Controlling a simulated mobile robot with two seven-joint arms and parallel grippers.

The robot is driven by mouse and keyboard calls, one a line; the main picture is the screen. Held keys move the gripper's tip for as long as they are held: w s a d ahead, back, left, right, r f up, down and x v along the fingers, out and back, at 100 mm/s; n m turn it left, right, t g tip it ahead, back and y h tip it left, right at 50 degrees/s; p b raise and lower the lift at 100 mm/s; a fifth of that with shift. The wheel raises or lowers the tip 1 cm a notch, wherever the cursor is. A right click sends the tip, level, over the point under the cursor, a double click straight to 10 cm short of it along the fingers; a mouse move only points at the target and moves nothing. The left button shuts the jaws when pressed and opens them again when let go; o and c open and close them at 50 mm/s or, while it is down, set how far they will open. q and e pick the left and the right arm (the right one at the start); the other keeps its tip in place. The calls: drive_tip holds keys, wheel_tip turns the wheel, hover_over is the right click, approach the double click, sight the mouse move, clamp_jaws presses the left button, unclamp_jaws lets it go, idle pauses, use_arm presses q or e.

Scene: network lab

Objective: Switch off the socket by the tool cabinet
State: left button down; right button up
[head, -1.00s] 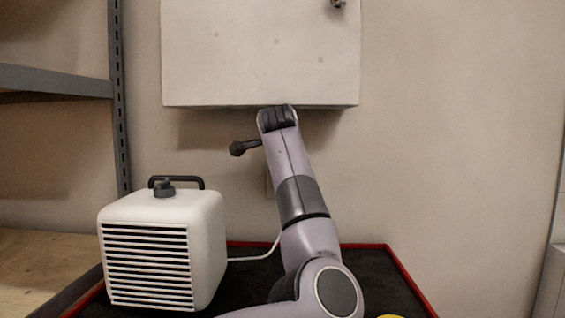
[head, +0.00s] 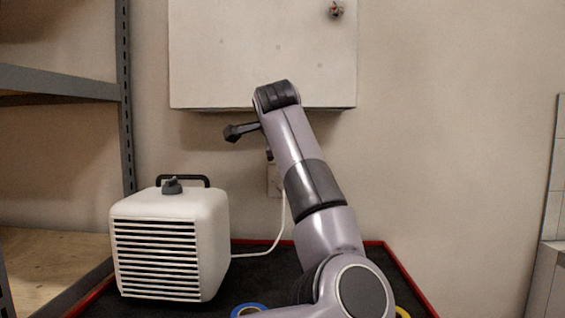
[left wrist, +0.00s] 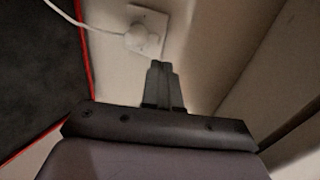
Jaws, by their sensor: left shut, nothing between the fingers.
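The wall socket is a pale plate (head: 273,181) below the white wall cabinet (head: 262,60), partly hidden behind my left arm in the head view. In the left wrist view the socket plate (left wrist: 151,20) has a round white plug (left wrist: 139,39) in it. A white cord runs from the plug. I cannot make out the switch. My left gripper (left wrist: 162,66) is shut and empty, with its fingertips just below the plug in the left wrist view. A small gap seems to remain, but contact is hard to judge. My right gripper is not in view.
A white heater (head: 172,240) with a black handle stands on the dark red-edged top (head: 262,268), and the cord (head: 262,252) reaches it. A blue ring (head: 248,308) lies in front. Metal shelving (head: 60,82) stands at left. The wall at right is clear.

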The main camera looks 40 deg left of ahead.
use_arm(q)
drive_tip(key=v, duration=0.2)
drive_tip(key=r+v, duration=0.1)
drive_tip(key=v, duration=0.2)
drive_tip(key=shift+w+a+f, duration=0.1)
drive_tip(key=shift+w+a, duration=0.1)
idle(0.4)
